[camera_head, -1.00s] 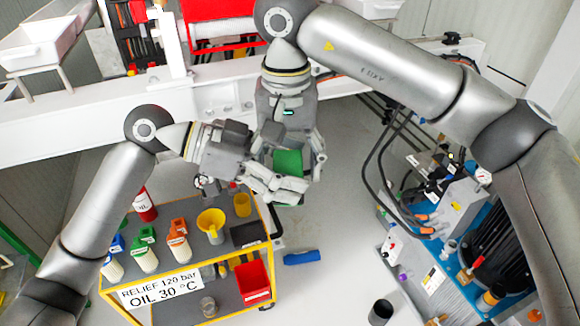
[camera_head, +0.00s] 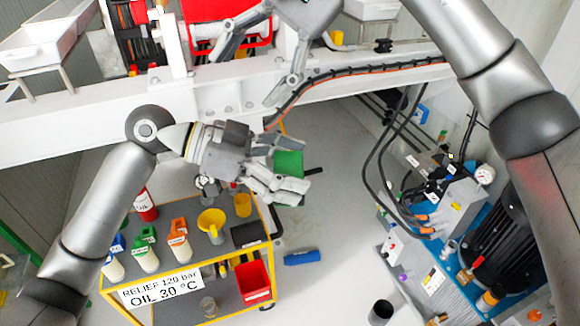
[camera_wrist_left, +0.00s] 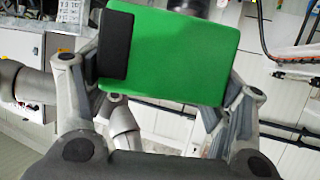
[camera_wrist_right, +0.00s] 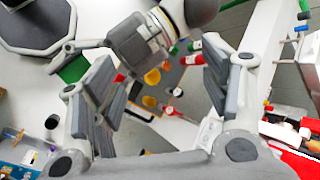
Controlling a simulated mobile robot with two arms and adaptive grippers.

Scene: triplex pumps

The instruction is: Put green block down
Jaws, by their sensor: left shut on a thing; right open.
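The green block (camera_head: 288,163) is held by my left gripper (camera_head: 281,166), in the air over the grey floor, right of the yellow cart. In the left wrist view the green block (camera_wrist_left: 185,50) sits between the two fingers, with a black pad at its left end. My right gripper (camera_head: 250,65) is open and empty, up and left of the block near the white beam. In the right wrist view its fingers (camera_wrist_right: 160,95) are spread apart, and the green block (camera_wrist_right: 72,68) shows partly behind the left finger.
The yellow cart (camera_head: 190,307) holds bottles, a yellow funnel (camera_head: 211,221) and a red bin (camera_head: 252,283). A blue object (camera_head: 301,257) lies on the floor. The pump unit (camera_head: 450,205) stands at right. The white beam (camera_head: 165,115) crosses behind; open floor lies between cart and pump.

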